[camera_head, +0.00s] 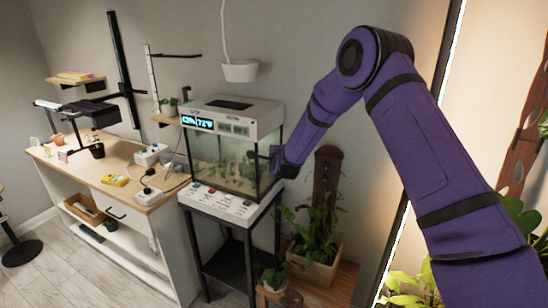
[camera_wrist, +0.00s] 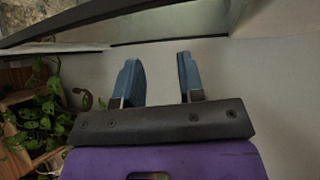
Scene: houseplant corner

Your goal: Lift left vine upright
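Leafy green vines (camera_head: 312,225) grow in a wooden planter box (camera_head: 318,268), in front of a dark brown upright board (camera_head: 326,172). Some stems hang low on the left of the box; I cannot tell which one is the left vine. Vine leaves also show at the left edge of the wrist view (camera_wrist: 42,122). My gripper (camera_head: 275,160) is beside the right front edge of the glass tank, above and left of the planter. In the wrist view its two blue fingers (camera_wrist: 160,78) are apart with nothing between them. It touches no vine that I can see.
A glass tank (camera_head: 225,160) with a white lid stands on a black stand (camera_head: 235,245) close to my gripper. A smaller potted plant (camera_head: 274,274) is low in front of the planter. A workbench (camera_head: 150,190) is at left. A bright panel (camera_head: 480,130) is at right.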

